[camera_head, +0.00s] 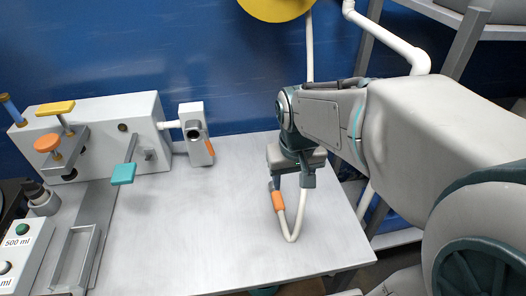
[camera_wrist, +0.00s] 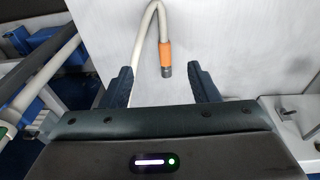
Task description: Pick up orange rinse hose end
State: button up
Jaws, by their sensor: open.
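The rinse hose is a cream tube that bends sharply near its end and carries an orange sleeve with a dark tip. Its orange end (camera_head: 278,201) lies over the grey table, just below my gripper (camera_head: 291,178) in the head view. In the wrist view the orange end (camera_wrist: 166,56) sits between the lines of my two dark fingers, a little beyond their tips. My gripper (camera_wrist: 163,75) is open and empty, its fingers on either side of the dark tip. I cannot tell the exact height gap.
A grey fixture (camera_head: 100,135) with yellow, orange and teal handles stands at the table's back left. A small spout-like device (camera_head: 195,134) with an orange mark is beside it. A box labelled 500 ml (camera_head: 22,243) is at far left. The middle of the table (camera_head: 200,220) is clear.

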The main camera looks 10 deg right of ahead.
jog(key=g+b, duration=0.2)
jog(key=b, duration=0.1)
send_over(279, 203)
notch_tip(279, 203, down, 9)
jog(key=shift+y, duration=0.3)
jog(key=f, duration=0.8)
jog(key=shift+w+a+f+b, duration=0.25)
jog(key=shift+w+f+b, duration=0.05)
jog(key=shift+w+b, duration=0.1)
jog(key=f, duration=0.4)
jog(key=shift+s+d+f, duration=0.3)
jog(key=shift+s+f, duration=0.05)
jog(key=shift+f, duration=0.5)
jog(key=c, duration=1.1)
